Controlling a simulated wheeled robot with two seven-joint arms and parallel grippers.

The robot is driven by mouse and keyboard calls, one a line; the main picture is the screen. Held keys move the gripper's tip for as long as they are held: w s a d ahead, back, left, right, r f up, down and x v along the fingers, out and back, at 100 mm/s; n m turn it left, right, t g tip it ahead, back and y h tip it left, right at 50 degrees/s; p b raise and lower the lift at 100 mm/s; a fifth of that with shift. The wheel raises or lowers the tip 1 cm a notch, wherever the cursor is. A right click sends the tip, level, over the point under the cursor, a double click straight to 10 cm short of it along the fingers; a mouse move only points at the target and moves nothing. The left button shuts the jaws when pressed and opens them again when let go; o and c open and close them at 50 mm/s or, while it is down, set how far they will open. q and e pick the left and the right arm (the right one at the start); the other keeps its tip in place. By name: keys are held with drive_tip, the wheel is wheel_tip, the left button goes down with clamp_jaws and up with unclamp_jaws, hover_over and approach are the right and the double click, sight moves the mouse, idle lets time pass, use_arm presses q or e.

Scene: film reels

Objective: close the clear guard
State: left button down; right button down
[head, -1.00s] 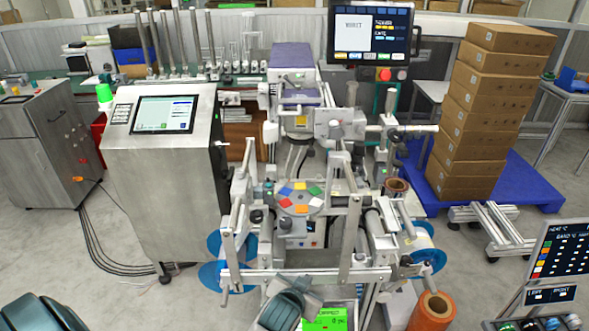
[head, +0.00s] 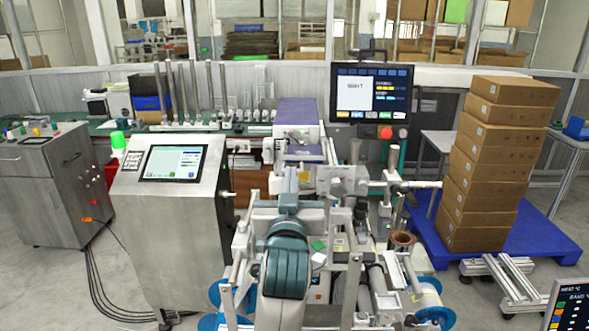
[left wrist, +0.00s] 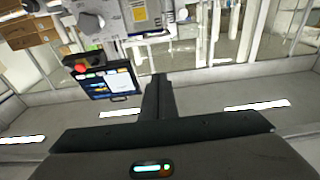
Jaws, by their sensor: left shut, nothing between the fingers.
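The labelling machine (head: 345,205) stands in the middle of the head view, with metal bars, rollers and blue reels. I cannot make out the clear guard; its see-through panel does not stand out from the machine. My left gripper (head: 289,188) is raised in front of the machine's middle, and my arm hides part of the machine behind it. In the left wrist view the left gripper's fingers (left wrist: 158,82) are together with nothing between them. Whether they touch any part of the machine cannot be told. My right gripper is in neither view.
A steel cabinet with a screen (head: 172,225) stands left of the machine. A monitor with a red button (head: 371,95) is behind it. Stacked cartons (head: 490,165) stand on a blue pallet (head: 540,235) at right. An orange-brown roll (head: 403,239) sits at the machine's right.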

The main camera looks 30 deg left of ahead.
use_arm(q)
drive_tip(key=shift+w+a, duration=0.1)
drive_tip(key=shift+w, duration=0.05)
drive_tip(key=p+x, duration=0.4)
drive_tip(key=x, duration=0.5)
wheel_tip(320, 180, down, 4)
drive_tip(key=shift+p, duration=0.85)
wheel_tip(320, 180, down, 13)
drive_tip(key=b, duration=1)
drive_tip(key=shift+f, duration=0.2)
